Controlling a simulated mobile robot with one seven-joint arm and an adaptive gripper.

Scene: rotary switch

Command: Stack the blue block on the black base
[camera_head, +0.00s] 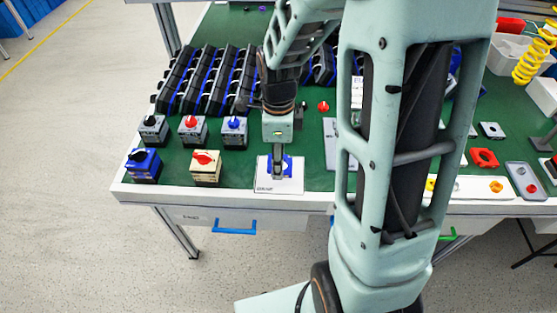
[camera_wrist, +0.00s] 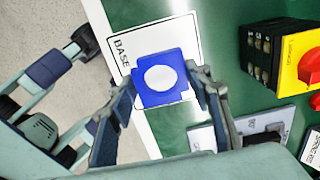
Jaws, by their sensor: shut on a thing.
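The blue block (camera_wrist: 160,78) has a square blue face with a white disc in its middle. It sits between the two fingers of my gripper (camera_wrist: 165,92), which is shut on its sides. In the head view my gripper (camera_head: 281,173) points down over a white plate (camera_head: 265,187) at the table's front edge, and only part of the blue block shows there. In the wrist view the white plate (camera_wrist: 183,27) has a black outline and the print "BASE". A black base under the block is hidden, and I cannot tell whether the block touches anything below.
Left of the plate stand a yellow switch with a red knob (camera_head: 206,165) and a blue switch (camera_head: 144,165). Several small switches (camera_head: 192,130) stand behind them. A grey plate (camera_head: 333,140) lies to the right. My arm covers much of the right side.

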